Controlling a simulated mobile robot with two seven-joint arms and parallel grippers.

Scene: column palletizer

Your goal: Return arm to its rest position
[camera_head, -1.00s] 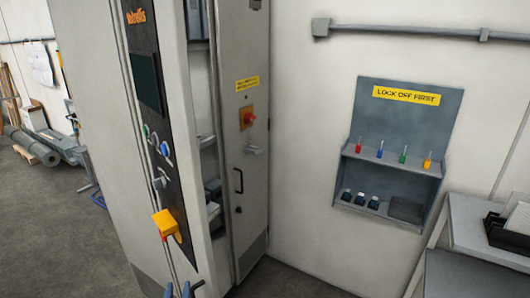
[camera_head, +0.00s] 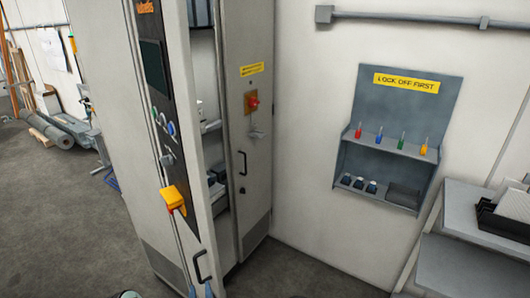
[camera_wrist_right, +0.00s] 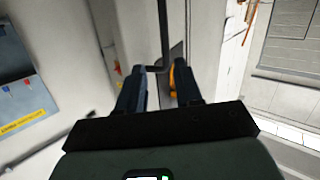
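My right gripper (camera_head: 200,291) shows only as two blue fingertips at the bottom edge of the head view, just below the black door handle (camera_head: 203,265) of the grey cabinet (camera_head: 105,130). In the right wrist view my right gripper (camera_wrist_right: 158,85) has its two dark fingers apart. A dark bar (camera_wrist_right: 163,35), likely the handle, runs just beyond and between the tips; contact cannot be told. My left gripper is not in view. A small pale piece at the bottom edge of the head view cannot be identified.
The cabinet door stands ajar, with a yellow box (camera_head: 174,198) on its front. A lock-off board (camera_head: 400,105) hangs on the wall to the right. A grey bench (camera_head: 455,270) stands at the lower right. Open floor (camera_head: 60,220) lies to the left.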

